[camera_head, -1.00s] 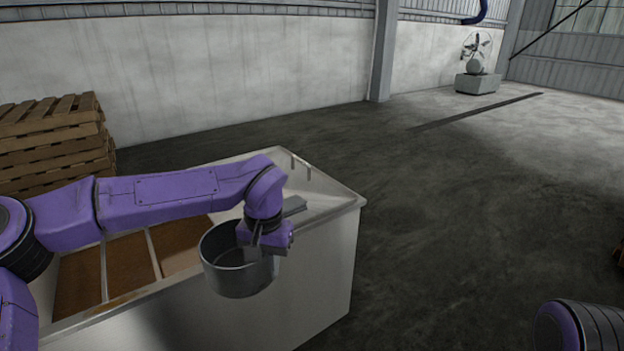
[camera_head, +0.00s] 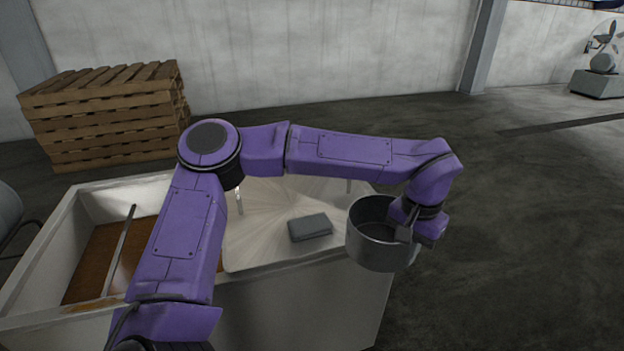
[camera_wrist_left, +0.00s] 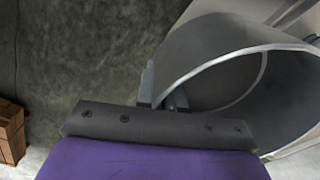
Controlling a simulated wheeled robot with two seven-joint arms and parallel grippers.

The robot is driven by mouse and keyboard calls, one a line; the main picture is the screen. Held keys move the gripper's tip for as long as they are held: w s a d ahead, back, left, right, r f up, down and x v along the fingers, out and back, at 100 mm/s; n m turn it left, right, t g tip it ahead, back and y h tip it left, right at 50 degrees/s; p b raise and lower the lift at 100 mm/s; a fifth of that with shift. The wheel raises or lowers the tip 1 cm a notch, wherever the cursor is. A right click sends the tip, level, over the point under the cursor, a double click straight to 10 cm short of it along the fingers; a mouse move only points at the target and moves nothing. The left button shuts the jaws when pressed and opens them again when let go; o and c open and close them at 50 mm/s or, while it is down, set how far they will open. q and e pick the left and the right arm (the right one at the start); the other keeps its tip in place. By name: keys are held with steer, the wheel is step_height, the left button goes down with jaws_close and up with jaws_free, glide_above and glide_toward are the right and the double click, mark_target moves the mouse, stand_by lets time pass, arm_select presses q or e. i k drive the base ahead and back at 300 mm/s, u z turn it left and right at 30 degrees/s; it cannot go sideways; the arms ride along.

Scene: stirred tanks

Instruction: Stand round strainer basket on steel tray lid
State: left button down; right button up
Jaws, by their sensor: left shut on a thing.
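The round strainer basket (camera_head: 372,247) is a grey metal cylinder with an open top. My left gripper (camera_head: 408,228) is shut on its rim at the right side and holds it upright, in front of the right end of the big white tank. The basket also shows in the left wrist view (camera_wrist_left: 215,50), with the gripper fingers (camera_wrist_left: 165,98) at its wall. A flat grey rectangular piece (camera_head: 310,227), which looks like the steel tray lid, lies on the pale surface at the tank's right part, left of the basket. My right gripper is not in view.
The white tank (camera_head: 300,300) has brown-bottomed compartments at its left, partly hidden by my left arm. A stack of wooden pallets (camera_head: 105,115) stands behind. A fan-like machine on a block (camera_head: 600,82) is far right. The floor on the right is clear.

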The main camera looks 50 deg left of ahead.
mark_target(290, 187)
steer(key=u, duration=0.4)
steer(key=i, duration=0.8)
steer(key=u, duration=0.9)
steer(key=i, duration=0.3)
steer(key=u, duration=0.3)
